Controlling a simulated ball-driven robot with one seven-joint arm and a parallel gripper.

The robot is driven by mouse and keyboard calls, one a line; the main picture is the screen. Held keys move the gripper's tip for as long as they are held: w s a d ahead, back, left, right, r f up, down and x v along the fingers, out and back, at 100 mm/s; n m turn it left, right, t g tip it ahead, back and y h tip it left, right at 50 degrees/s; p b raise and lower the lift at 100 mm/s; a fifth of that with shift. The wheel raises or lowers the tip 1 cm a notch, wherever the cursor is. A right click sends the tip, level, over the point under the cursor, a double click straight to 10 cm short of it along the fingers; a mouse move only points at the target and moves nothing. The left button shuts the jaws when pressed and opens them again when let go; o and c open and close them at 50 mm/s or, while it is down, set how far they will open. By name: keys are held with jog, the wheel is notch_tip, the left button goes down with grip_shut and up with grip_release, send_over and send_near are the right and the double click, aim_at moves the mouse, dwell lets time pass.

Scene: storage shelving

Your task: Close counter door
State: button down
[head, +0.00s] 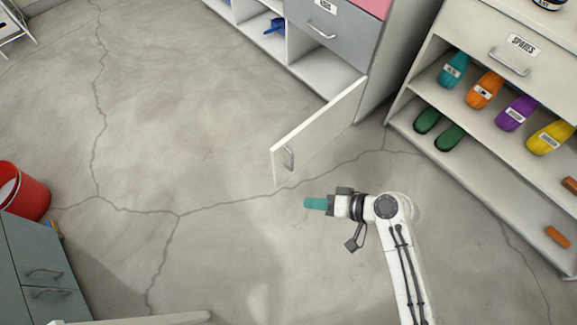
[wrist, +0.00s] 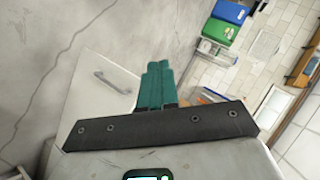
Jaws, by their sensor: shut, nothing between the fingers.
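The counter door (head: 318,130) is a white panel with a metal handle (head: 288,158). It stands open, swung out from the low white counter (head: 325,73) over the floor. In the wrist view the door (wrist: 102,92) shows behind and left of the fingers, with its handle (wrist: 111,81) near its upper part. My gripper (head: 307,203) has teal fingers and is shut and empty. In the head view it appears just below the door's free end, pointing left, with a gap between them in the picture. The fingers (wrist: 157,75) are together in the wrist view.
A shelf unit (head: 455,165) with shoes and a drawer marked SPARES stands at the right. A grey drawer (head: 330,38) sits above the open compartment. A red bucket (head: 28,190) and grey cabinet (head: 38,270) stand at the left. The cracked concrete floor (head: 200,150) is clear between.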

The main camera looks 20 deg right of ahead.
jog(key=w+d+f+m+t+b, duration=0.1)
jog(key=w+f+m+t+b, duration=0.3)
jog(key=w+f+b, duration=0.3)
jog(key=m+t+h+b, duration=0.2)
jog(key=m+t+b, duration=0.35)
jog(key=b, duration=0.25)
send_near(280, 149)
jog(key=shift+m+g, duration=0.25)
jog(key=shift+m, duration=0.1)
jog(key=b+x, duration=0.1)
jog(key=x, duration=0.1)
jog(key=b+x, duration=0.1)
jog(key=x, duration=0.1)
jog(key=b+x, duration=0.1)
jog(key=x, duration=0.1)
jog(key=shift+w+a+r, duration=0.2)
jog(key=shift+w+r, duration=0.05)
jog(key=shift+r, duration=0.15)
jog(key=shift+w, duration=0.1)
jog(key=shift+w+a, duration=0.1)
